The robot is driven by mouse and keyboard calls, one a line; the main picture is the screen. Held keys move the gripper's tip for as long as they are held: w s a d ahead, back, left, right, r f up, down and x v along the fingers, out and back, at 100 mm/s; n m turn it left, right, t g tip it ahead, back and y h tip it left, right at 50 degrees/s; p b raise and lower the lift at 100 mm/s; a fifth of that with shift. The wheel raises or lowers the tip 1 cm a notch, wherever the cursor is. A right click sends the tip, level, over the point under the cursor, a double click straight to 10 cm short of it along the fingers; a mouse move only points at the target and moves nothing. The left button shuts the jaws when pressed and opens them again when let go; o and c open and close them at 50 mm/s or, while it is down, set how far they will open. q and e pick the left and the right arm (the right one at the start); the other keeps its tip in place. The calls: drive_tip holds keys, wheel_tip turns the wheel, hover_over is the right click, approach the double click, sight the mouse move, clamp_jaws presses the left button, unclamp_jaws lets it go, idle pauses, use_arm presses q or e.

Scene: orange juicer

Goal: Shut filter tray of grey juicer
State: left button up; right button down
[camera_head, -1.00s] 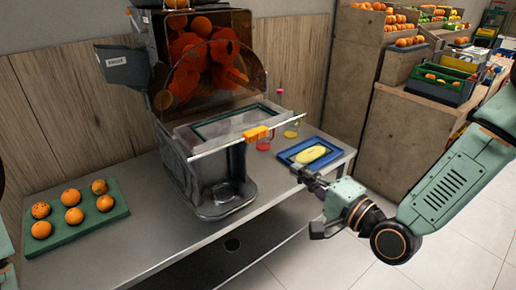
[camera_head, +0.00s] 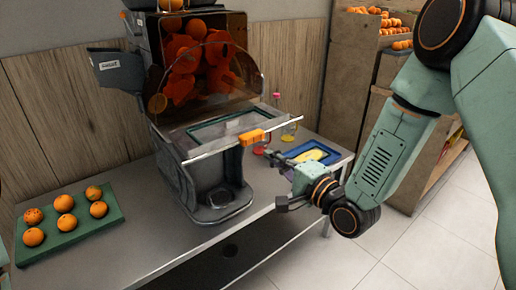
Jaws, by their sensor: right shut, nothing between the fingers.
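The grey juicer (camera_head: 178,185) stands on the metal table, with oranges behind its brown see-through cover. Its filter tray (camera_head: 216,128) sticks out at the front, with a pale front bar and an orange handle (camera_head: 252,137) in the middle. The tray looks pulled out. My right gripper (camera_head: 276,178) is shut and empty, to the right of the juicer and lower than the handle, apart from the tray. Its fingertips are small and partly hard to make out. My left gripper is not in view.
A green board (camera_head: 110,222) with several oranges lies at the left of the table (camera_head: 165,250). A blue tray (camera_head: 327,150) with a yellow thing lies behind my right gripper. Fruit crates are at the back right.

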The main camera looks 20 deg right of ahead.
sight(250, 142)
drive_tip(key=x, duration=0.5)
drive_tip(key=shift+a, duration=0.1)
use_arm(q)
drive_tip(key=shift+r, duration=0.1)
use_arm(e)
drive_tip(key=shift+w+a, duration=0.1)
drive_tip(key=shift+w, duration=0.4)
